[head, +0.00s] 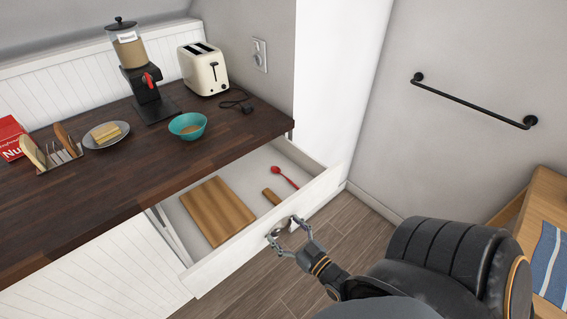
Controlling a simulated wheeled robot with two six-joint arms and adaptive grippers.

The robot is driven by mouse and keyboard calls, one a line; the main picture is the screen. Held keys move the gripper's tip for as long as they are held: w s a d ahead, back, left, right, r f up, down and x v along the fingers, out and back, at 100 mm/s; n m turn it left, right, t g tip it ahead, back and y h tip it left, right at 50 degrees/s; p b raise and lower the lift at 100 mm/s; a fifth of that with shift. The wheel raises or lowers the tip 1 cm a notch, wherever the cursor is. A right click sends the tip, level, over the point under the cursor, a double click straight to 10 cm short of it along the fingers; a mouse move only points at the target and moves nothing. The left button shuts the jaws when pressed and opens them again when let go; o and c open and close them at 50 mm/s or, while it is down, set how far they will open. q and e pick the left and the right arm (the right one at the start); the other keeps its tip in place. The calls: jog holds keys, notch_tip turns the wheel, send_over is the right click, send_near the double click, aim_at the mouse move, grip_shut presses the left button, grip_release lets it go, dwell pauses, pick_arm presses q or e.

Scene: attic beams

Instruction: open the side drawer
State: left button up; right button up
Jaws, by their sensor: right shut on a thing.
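The white side drawer (238,243) under the dark wooden counter is pulled well out, and its inside shows. In it lie a wooden cutting board (217,210), a red spoon (285,177) and a small brown wooden item (272,196). My right gripper (282,232) is at the middle of the drawer's front, its fingers shut on the drawer handle (291,225). The fingers partly hide the handle. My left gripper is not in view.
The counter (150,170) above carries a grinder (142,85), a toaster (203,69), a teal bowl (187,126), a plate (106,134) and a toast rack (58,157). A wooden table (540,205) stands at the right. Bare floor (335,235) shows before the drawer.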

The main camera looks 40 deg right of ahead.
jog(key=shift+f, duration=0.15)
jog(key=o, duration=1.4)
jog(key=shift+o, duration=0.2)
jog(key=s, duration=1.2)
jog(key=shift+d, duration=0.2)
jog(key=s+d+f+g, duration=0.1)
jog(key=f+g, duration=0.2)
jog(key=f, duration=0.5)
jog(key=s+d+f+g+h, duration=0.1)
jog(key=f+g, duration=0.1)
jog(key=f, duration=0.6)
jog(key=s+d+f+g, duration=0.1)
jog(key=f+g, duration=0.2)
jog(key=f, duration=0.4)
jog(key=s+a+f+g, duration=0.4)
jog(key=s+f+g, duration=0.4)
jog(key=s+f, duration=0.5)
notch_tip(320, 180, down, 3)
jog(key=shift+g, duration=0.4)
